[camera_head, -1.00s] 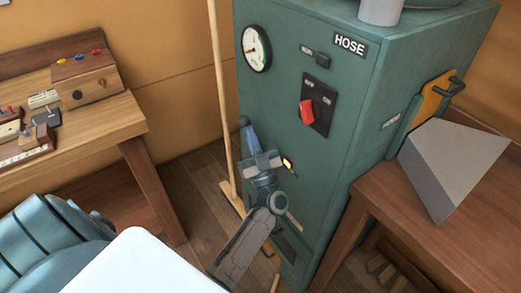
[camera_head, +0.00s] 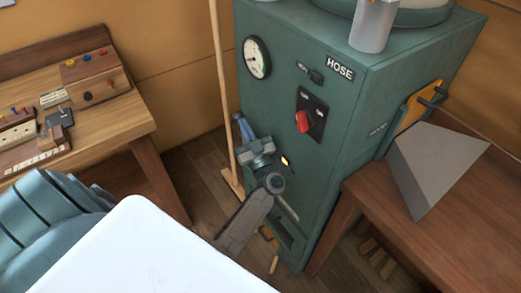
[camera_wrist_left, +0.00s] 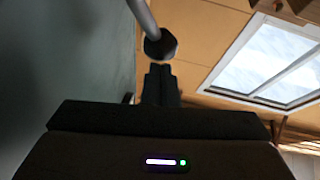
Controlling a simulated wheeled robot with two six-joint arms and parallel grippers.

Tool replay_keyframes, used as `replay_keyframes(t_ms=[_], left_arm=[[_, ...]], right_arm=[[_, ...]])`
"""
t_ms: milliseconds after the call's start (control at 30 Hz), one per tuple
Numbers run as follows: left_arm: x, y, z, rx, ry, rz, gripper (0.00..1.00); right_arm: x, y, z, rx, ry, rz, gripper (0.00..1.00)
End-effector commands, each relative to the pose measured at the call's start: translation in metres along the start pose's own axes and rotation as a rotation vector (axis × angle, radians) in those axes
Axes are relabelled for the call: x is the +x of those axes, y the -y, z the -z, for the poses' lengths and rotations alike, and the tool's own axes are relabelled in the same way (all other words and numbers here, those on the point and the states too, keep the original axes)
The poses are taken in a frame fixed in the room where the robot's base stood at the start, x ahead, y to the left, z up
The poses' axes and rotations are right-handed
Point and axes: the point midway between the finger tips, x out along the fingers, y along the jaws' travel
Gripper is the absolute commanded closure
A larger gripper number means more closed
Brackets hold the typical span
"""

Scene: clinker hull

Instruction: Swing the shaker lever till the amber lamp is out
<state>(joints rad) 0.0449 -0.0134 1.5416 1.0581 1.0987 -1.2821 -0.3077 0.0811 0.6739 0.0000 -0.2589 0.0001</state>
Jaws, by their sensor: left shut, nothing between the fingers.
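The green cabinet (camera_head: 330,165) carries a small amber lamp (camera_head: 286,160), which glows. In the left wrist view a grey lever rod (camera_wrist_left: 146,18) ends in a dark knob (camera_wrist_left: 160,44). My left gripper (camera_head: 247,134) is at the cabinet's front, left of the lamp. It also shows in the left wrist view (camera_wrist_left: 160,70), where its fingers are shut and empty with the tips close to the knob. I cannot tell whether they touch it. In the head view the gripper and arm hide much of the lever area. My right gripper is out of view.
The cabinet has a gauge (camera_head: 257,57), a red switch (camera_head: 303,121) and a HOSE label (camera_head: 340,68). A broom (camera_head: 224,100) stands at its left. A wooden bench (camera_head: 130,130) is at left; a brown table (camera_head: 465,220) bears a grey wedge (camera_head: 433,165) at right.

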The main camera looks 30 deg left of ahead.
Motion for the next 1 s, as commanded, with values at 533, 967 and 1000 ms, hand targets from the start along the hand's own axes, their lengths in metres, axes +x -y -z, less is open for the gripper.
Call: replay_keyframes(t_ms=[533, 967, 1000], left_arm=[[0.021, 0.003, -0.004, -0.015, 0.144, 0.016, 1.00], [0.032, 0.005, -0.013, -0.016, 0.143, 0.017, 1.00], [0.032, 0.005, -0.014, -0.016, 0.143, 0.017, 1.00]], right_arm=[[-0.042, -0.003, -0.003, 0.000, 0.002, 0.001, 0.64], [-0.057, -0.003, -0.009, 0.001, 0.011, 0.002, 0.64], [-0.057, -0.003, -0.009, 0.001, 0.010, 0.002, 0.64]])
